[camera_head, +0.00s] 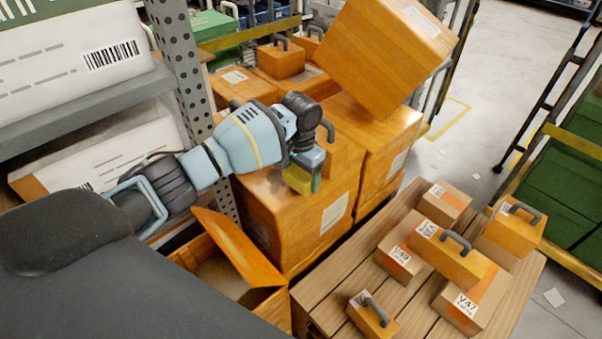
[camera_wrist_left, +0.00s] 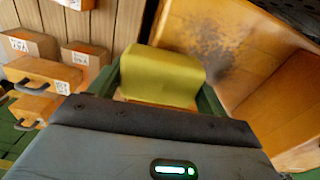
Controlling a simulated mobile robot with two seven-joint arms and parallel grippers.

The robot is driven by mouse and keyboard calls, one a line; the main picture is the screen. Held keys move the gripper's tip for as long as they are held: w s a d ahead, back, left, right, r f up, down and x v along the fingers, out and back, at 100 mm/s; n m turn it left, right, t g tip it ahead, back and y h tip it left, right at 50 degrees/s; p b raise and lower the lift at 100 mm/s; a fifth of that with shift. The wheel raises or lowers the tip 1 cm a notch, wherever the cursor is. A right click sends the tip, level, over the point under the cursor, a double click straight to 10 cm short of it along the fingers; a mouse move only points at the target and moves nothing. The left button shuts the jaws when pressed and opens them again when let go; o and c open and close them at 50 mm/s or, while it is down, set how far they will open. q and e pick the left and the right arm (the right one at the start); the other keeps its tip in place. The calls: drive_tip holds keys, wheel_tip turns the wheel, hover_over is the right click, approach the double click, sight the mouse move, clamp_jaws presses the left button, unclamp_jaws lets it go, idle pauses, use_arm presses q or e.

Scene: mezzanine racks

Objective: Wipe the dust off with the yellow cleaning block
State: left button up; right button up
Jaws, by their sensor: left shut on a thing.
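The yellow cleaning block (camera_head: 299,181) is at the end of my left arm, over the top of a large orange box (camera_head: 290,215). My left gripper (camera_head: 307,174) is shut on it; in the left wrist view the block (camera_wrist_left: 161,77) sits between the two green fingers. A dark, speckled dust patch (camera_wrist_left: 211,46) lies on the orange surface just beyond the block, to its upper right in that view. I cannot tell whether the block touches the surface. My right gripper is not in view.
A tilted orange box (camera_head: 385,50) rests on the stack behind. An open carton (camera_head: 232,255) stands in front of the box. A wooden pallet (camera_head: 325,300) on the right holds several small handled boxes. A rack upright (camera_head: 180,70) stands close to my left arm.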

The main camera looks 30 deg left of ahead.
sight(292, 164)
use_arm(q)
drive_tip(key=shift+f, duration=0.3)
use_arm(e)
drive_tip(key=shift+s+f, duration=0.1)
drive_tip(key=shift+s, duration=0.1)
use_arm(q)
drive_tip(key=shift+f, duration=0.65)
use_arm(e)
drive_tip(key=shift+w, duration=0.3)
use_arm(q)
drive_tip(key=shift+a, duration=0.1)
drive_tip(key=shift+w+a+r, duration=0.1)
drive_tip(key=shift+w+a, duration=0.1)
drive_tip(key=shift+a, duration=0.35)
drive_tip(key=shift+w+a, duration=0.2)
drive_tip(key=shift+a, duration=0.35)
drive_tip(key=shift+w+a, duration=0.15)
drive_tip(key=shift+a, duration=0.25)
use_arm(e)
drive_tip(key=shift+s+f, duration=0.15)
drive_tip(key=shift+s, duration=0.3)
use_arm(q)
drive_tip(key=shift+a, duration=0.1)
